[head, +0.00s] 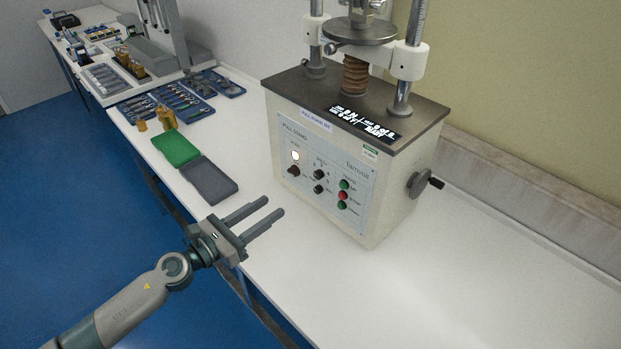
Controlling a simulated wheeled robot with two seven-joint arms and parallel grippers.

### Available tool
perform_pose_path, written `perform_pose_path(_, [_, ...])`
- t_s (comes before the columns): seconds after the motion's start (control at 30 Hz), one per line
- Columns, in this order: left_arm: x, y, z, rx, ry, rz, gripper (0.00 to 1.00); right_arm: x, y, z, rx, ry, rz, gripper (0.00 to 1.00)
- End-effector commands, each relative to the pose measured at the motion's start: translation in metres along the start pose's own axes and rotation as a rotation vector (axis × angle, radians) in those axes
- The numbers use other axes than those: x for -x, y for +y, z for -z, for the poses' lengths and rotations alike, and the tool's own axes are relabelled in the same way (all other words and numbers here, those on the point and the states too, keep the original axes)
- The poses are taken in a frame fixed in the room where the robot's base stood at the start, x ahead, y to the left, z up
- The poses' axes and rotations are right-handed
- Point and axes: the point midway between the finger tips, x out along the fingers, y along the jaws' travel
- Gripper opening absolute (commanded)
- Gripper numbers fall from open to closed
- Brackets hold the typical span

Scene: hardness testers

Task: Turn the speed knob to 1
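The tester (375,200) is a cream box with a dark top plate and a front control panel (326,183). The panel has two black knobs, an upper one (320,174) and a lower one (318,189). Small print near the upper knob may be the speed label, but it is too small to read, and so is the knob's setting. My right gripper is out of view.
Green, red and green buttons (342,195) line the panel's right side. A crank handle (425,184) sticks out of the tester's right side. A green and grey case (192,164) lies open left of the tester. Trays of tools (180,97) lie farther back. The white bench (450,290) is clear at front right.

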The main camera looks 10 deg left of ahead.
Motion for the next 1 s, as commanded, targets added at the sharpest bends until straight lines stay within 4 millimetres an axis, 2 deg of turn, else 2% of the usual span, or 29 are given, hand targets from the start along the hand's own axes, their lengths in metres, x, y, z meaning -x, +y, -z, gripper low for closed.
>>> perform_pose_path(0.23, [-0.042, -0.001, -0.005, 0.003, -0.002, 0.001, 0.38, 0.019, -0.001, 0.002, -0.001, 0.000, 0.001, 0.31])
perform_pose_path(0.7, [-0.124, -0.001, -0.002, 0.003, -0.001, 0.001, 0.38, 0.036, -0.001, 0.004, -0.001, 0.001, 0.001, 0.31])
perform_pose_path(1.0, [-0.150, 0.000, 0.000, 0.001, 0.000, 0.000, 0.38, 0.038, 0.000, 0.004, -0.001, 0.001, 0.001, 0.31])
